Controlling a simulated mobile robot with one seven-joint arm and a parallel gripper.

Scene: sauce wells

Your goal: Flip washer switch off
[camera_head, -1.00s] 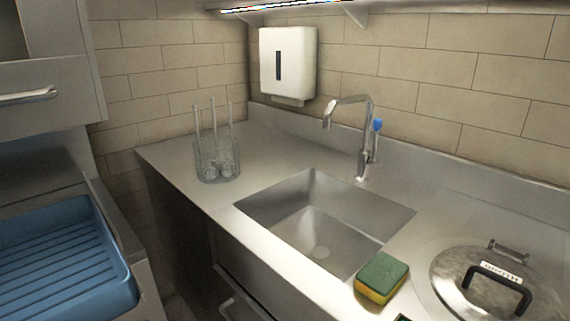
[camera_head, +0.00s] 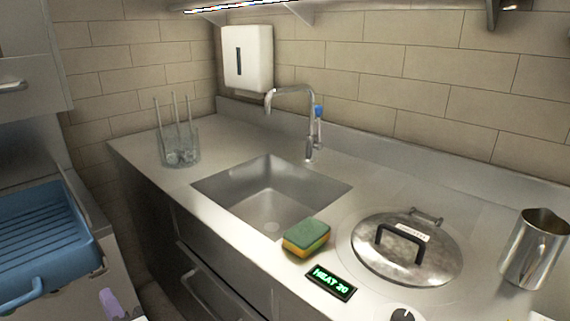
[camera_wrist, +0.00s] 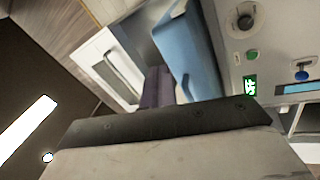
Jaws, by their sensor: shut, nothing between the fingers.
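In the wrist view, a pale grey panel at the upper right carries a small lit green display (camera_wrist: 250,85), a green button (camera_wrist: 252,55), a dark round knob (camera_wrist: 245,20) and a blue-tipped control (camera_wrist: 302,75). The display text is too small and tilted to read. I cannot tell which control is the washer switch. My gripper (camera_wrist: 157,85) shows as purple fingers, shut and empty, apart from the panel in the picture. A purple piece, apparently my gripper (camera_head: 110,303), also shows at the lower left of the head view.
A blue ribbed tray (camera_head: 45,240) stands at the left. The counter has a sink (camera_head: 270,190), a faucet (camera_head: 312,130), a sponge (camera_head: 306,238), a glass holder (camera_head: 180,150), a lidded pot (camera_head: 408,250), a "HEAT 20" display (camera_head: 331,283) and a metal jug (camera_head: 535,250).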

